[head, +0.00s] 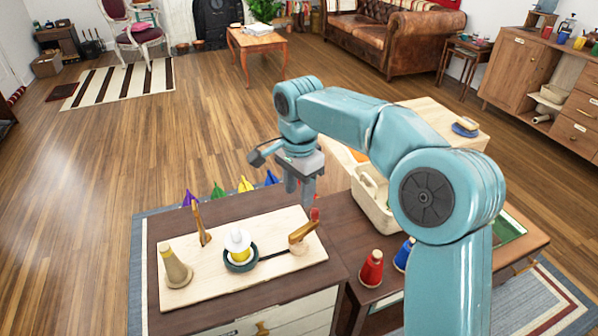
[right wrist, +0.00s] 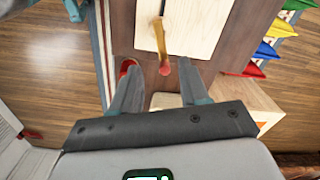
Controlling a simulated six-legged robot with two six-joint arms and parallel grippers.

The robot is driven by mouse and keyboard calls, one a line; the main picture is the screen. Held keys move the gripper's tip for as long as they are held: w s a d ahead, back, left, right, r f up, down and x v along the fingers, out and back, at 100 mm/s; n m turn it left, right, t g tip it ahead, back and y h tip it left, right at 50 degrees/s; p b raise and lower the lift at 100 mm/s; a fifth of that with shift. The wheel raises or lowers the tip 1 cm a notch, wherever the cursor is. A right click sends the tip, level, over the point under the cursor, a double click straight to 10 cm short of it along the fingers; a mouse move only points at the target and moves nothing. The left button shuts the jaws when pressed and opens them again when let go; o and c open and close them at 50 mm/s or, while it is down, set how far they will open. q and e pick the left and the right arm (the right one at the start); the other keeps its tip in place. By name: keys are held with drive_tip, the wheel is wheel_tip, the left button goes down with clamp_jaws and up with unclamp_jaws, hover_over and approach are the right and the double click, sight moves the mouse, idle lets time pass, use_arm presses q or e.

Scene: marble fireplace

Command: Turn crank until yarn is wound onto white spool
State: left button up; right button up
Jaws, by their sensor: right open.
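A pale wooden board (head: 215,285) on the dark cabinet bears the winder. The white spool (head: 238,239) stands upright at its middle, with yellow around its lower part and a dark green ring at its base. The crank (head: 302,236) is a wooden arm with a red handle (head: 315,214) at the board's right end. A beige yarn cone (head: 175,268) stands at the left. My right gripper (head: 300,195) is open and empty, just above and behind the crank handle. In the right wrist view the red handle (right wrist: 165,68) appears between the spread fingertips (right wrist: 158,76). My left gripper is not visible.
A wooden upright (head: 201,224) stands at the board's back left. Several coloured pointed pieces (head: 245,184) line up behind the cabinet.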

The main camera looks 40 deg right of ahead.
wheel_tip(320, 180, up, 3)
drive_tip(key=shift+r, duration=0.15)
idle(0.6)
